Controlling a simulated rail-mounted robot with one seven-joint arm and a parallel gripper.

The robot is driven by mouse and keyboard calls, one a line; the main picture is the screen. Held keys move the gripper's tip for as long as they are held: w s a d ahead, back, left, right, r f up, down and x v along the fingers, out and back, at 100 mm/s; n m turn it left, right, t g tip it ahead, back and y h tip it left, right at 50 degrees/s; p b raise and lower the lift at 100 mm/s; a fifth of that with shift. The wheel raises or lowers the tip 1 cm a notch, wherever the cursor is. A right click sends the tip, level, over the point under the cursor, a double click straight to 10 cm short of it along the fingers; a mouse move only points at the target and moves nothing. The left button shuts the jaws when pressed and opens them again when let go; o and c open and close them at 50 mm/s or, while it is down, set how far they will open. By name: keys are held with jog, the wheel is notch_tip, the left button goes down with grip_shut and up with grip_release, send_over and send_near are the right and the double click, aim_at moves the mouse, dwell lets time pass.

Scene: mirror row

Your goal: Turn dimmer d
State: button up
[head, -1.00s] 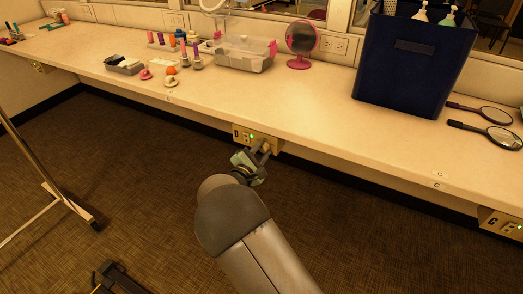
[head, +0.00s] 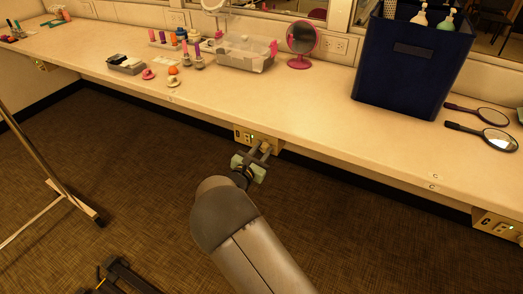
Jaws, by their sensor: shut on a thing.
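The dimmer panel (head: 243,135) is a pale plate under the counter's front edge, marked with a small letter that looks like D, with a small green light. My gripper (head: 264,149) reaches it from below and is shut at the right part of the plate, on the dimmer knob. The fingers hide the knob, so its angle cannot be seen.
The long pale counter (head: 320,135) overhangs just above my gripper. A similar panel marked C (head: 490,222) is at the right. On the counter stand a dark blue bin (head: 410,70), a pink round mirror (head: 301,42) and a clear box (head: 243,58). A metal stand (head: 60,190) is at left.

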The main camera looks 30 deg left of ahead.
dwell(0.4)
jog(key=o, duration=1)
jog(key=shift+c, duration=0.2)
jog(key=shift+s, duration=0.1)
jog(key=s+d+p, duration=0.1)
jog(key=s, duration=1.6)
jog(key=shift+s, duration=0.15)
